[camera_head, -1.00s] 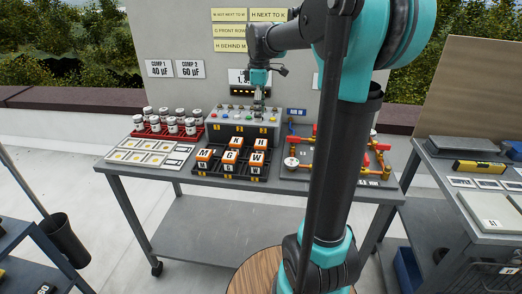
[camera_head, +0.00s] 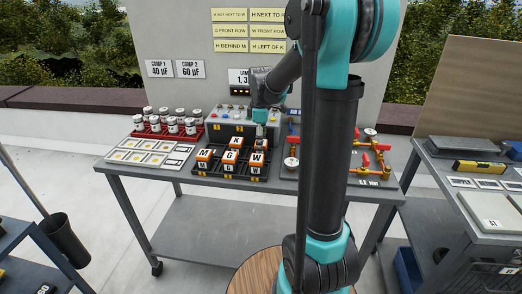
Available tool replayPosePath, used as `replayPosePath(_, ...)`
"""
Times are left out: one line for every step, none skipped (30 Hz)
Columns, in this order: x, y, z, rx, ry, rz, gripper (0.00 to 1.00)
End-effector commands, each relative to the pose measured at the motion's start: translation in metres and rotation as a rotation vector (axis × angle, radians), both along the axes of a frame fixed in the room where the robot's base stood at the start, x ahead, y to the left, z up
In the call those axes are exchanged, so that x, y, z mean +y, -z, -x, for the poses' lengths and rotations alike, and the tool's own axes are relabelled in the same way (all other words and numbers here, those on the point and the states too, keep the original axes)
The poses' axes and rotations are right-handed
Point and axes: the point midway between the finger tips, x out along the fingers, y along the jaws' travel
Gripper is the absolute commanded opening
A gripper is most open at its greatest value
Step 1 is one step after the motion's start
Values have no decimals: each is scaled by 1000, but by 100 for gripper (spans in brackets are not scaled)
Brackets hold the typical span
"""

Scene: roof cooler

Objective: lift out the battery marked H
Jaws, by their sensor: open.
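The orange batteries stand in a black tray (camera_head: 262,178) on the grey table. In front are the batteries M (camera_head: 203,156), G (camera_head: 230,157) and W (camera_head: 257,159); behind them is K (camera_head: 235,143). The H battery sits right of K, behind W, but its lettered top is covered by my gripper now. My gripper (camera_head: 261,134) points down over that back right spot, its jaws open. It is too small to tell whether the fingers touch or flank H.
A grey box with coloured buttons (camera_head: 222,123) stands behind the tray. A red rack of jars (camera_head: 172,131) is left, white cards (camera_head: 150,151) before it. Pipes with red valves (camera_head: 366,160) are right. Yellow clue signs (camera_head: 268,46) hang on the panel (camera_head: 180,35).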

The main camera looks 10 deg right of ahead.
Motion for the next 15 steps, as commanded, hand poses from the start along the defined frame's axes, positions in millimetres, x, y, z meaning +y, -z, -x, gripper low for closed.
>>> replayPosePath(0,2,0,0,0,0,59)
replayPosePath(0,3,0,0,0,0,59)
replayPosePath(0,4,0,0,0,0,59)
replayPosePath(0,4,0,0,0,0,59)
replayPosePath(0,4,0,0,0,0,59)
replayPosePath(0,4,0,0,0,0,59)
replayPosePath(0,4,0,0,0,0,59)
replayPosePath(0,3,0,0,0,0,59)
replayPosePath(0,3,0,0,0,0,55)
replayPosePath(0,3,0,0,0,0,51)
replayPosePath(0,3,0,0,0,0,47)
replayPosePath(0,3,0,0,0,0,42)
replayPosePath(0,3,0,0,0,0,39)
replayPosePath(0,3,0,0,0,0,35)
replayPosePath(0,3,0,0,0,0,30)
